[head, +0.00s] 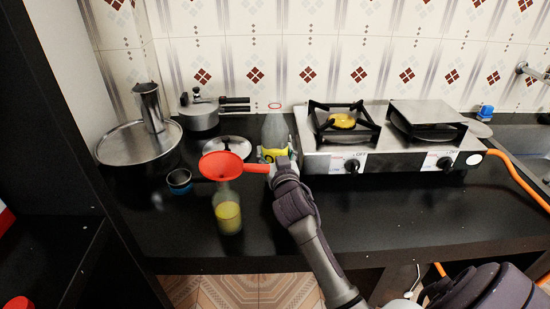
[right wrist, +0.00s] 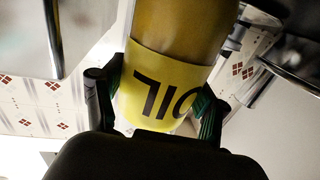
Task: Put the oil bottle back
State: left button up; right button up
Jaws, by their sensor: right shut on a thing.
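The oil bottle (head: 274,131) has a yellow label and stands upright on the black counter, between the small lid and the stove. My right gripper (head: 278,160) is around it, and the arm hides its lower part. I cannot tell whether the bottle touches the counter. My left gripper is in neither view.
A glass bottle with yellow liquid (head: 228,213) stands near the front, with a red funnel (head: 222,166) on top. A stove (head: 380,158) is to the right.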

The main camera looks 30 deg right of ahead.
jog(key=shift+f, duration=0.7)
jog(key=shift+f, duration=0.15)
jog(key=o, duration=1.4)
jog(key=shift+r, duration=0.2)
jog(key=v, duration=1.2)
jog(key=shift+b, duration=0.35)
